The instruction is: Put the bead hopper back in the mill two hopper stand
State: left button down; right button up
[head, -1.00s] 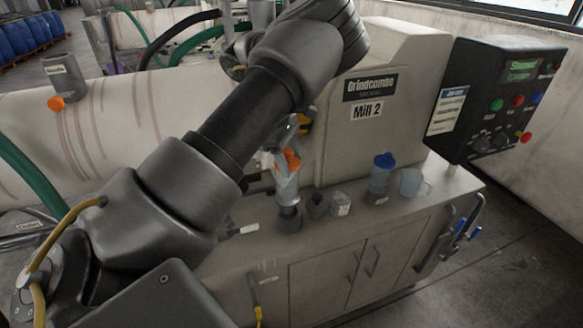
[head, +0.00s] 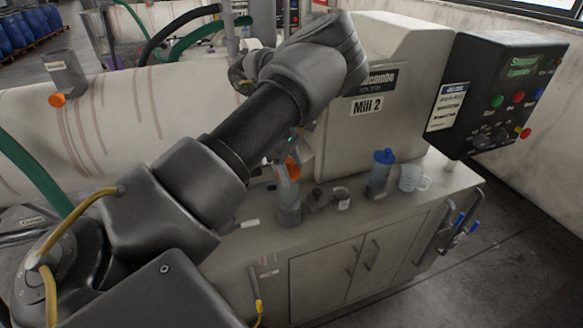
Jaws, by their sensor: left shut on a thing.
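The bead hopper (head: 287,188) is a clear tube with an orange part near its top. It is upright on the mill bench, left of the bench's middle. Its lower end meets the dark round hopper stand (head: 289,214); how deep it sits inside I cannot tell. My left gripper (head: 289,160) is shut on the hopper near its top, and my own arm hides most of the fingers. My right gripper is not in view.
Right of the stand are a small dark pot (head: 317,199), a small labelled jar (head: 342,197), a blue-capped bottle (head: 381,173) and a clear jug (head: 413,178). The mill housing (head: 400,95) rises behind. A control box (head: 496,95) overhangs the right end.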

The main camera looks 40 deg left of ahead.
pick_arm(q)
jog(key=shift+c, duration=2.2)
grip_release()
jog(key=shift+r, duration=0.25)
jog(key=shift+r+p, duration=0.65)
jog(key=shift+p, duration=0.1)
jog(key=b+v, duration=0.2)
jog(key=v, duration=0.9)
jog(key=shift+r, duration=0.15)
jog(key=shift+s+a, duration=0.1)
